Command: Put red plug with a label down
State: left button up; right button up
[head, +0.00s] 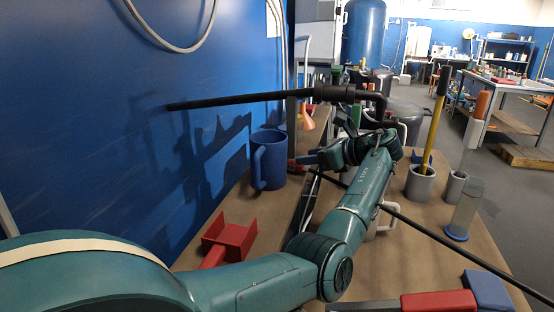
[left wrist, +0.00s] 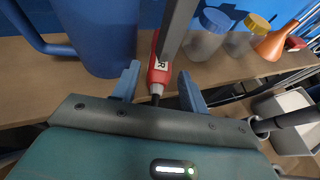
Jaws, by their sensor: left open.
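The red plug with a white label (left wrist: 160,68) is in the left wrist view, its black end toward my gripper. A grey bar crosses in front of part of it. My left gripper (left wrist: 160,90) is open, with one blue-grey finger on each side of the plug; I cannot tell whether either finger touches it. The plug appears over or on the brown bench (left wrist: 70,85); contact is unclear. In the head view my left gripper (head: 318,146) reaches over the bench beside the blue mug, with a small red piece of the plug (head: 292,166) showing at its tip.
The blue mug (head: 268,160) stands close left of the gripper. A black rod (head: 240,99) extends above it. A red holder (head: 229,241) is nearer. Grey cups (head: 420,184) with tools stand to the right. Jars (left wrist: 207,38) and an orange funnel (left wrist: 276,42) are behind the plug.

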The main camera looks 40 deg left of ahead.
aim_at(293, 158)
pick_arm(q)
jog(key=shift+x, duration=3.4)
jog(key=shift+w+f, duration=0.1)
jog(key=shift+w, duration=0.1)
jog(key=shift+c, duration=0.4)
jog(key=c, duration=0.8)
